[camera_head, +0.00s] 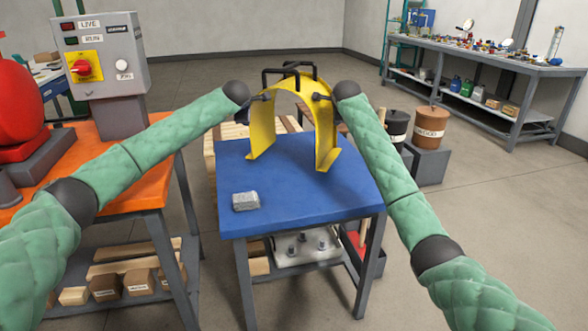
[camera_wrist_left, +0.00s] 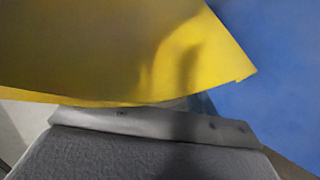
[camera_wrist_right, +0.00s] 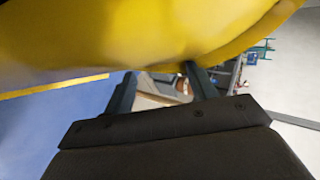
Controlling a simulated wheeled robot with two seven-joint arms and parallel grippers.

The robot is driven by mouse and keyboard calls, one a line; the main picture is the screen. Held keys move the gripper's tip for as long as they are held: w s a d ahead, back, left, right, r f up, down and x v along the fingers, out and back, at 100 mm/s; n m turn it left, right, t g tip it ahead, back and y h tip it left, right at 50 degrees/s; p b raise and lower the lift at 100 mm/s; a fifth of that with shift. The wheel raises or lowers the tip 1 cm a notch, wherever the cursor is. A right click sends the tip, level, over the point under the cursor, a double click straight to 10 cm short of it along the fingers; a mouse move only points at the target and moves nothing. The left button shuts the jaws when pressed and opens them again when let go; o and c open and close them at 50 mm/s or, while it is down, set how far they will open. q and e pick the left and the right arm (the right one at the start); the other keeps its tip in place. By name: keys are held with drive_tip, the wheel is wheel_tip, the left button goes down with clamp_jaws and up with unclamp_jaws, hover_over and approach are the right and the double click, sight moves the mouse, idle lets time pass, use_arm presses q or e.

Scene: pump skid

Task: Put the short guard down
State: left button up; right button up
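The short guard, a yellow arch (camera_head: 258,125) with black handles (camera_head: 291,70) on top, is over the blue table (camera_head: 300,198), legs down. Whether its feet touch the top, I cannot tell. My left gripper (camera_head: 264,97) is at its left side and my right gripper (camera_head: 317,97) at its right side. The guard's yellow sheet fills much of the left wrist view (camera_wrist_left: 120,50) and right wrist view (camera_wrist_right: 140,30). It hides the left fingers almost wholly and the right fingertips. The right fingers show apart below the sheet; their hold is unclear.
A small grey block (camera_head: 245,201) lies on the blue table's near left; the front of the top is otherwise clear. An orange table (camera_head: 125,168) with a control box (camera_head: 105,50) and red machine (camera_head: 20,105) stands left. Brown (camera_head: 430,128) and black buckets stand behind right.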

use_arm(q)
drive_tip(key=shift+s+d+f+b, duration=0.1)
drive_tip(key=shift+d+f+b, duration=0.2)
drive_tip(key=shift+f+b, duration=0.35)
drive_tip(key=shift+d+f+b, duration=0.25)
drive_tip(key=shift+f+b, duration=0.3)
drive_tip(key=shift+f, duration=0.05)
use_arm(e)
drive_tip(key=f, duration=0.1)
drive_tip(key=a+f, duration=0.1)
drive_tip(key=shift+s+f, duration=0.1)
drive_tip(key=shift+f, duration=0.25)
use_arm(q)
drive_tip(key=shift+a, duration=1.7)
drive_tip(key=o, duration=0.5)
drive_tip(key=shift+a, duration=0.35)
use_arm(e)
drive_tip(key=d, duration=0.4)
drive_tip(key=shift+r, duration=0.1)
drive_tip(key=shift+o, duration=0.3)
drive_tip(key=o, duration=0.4)
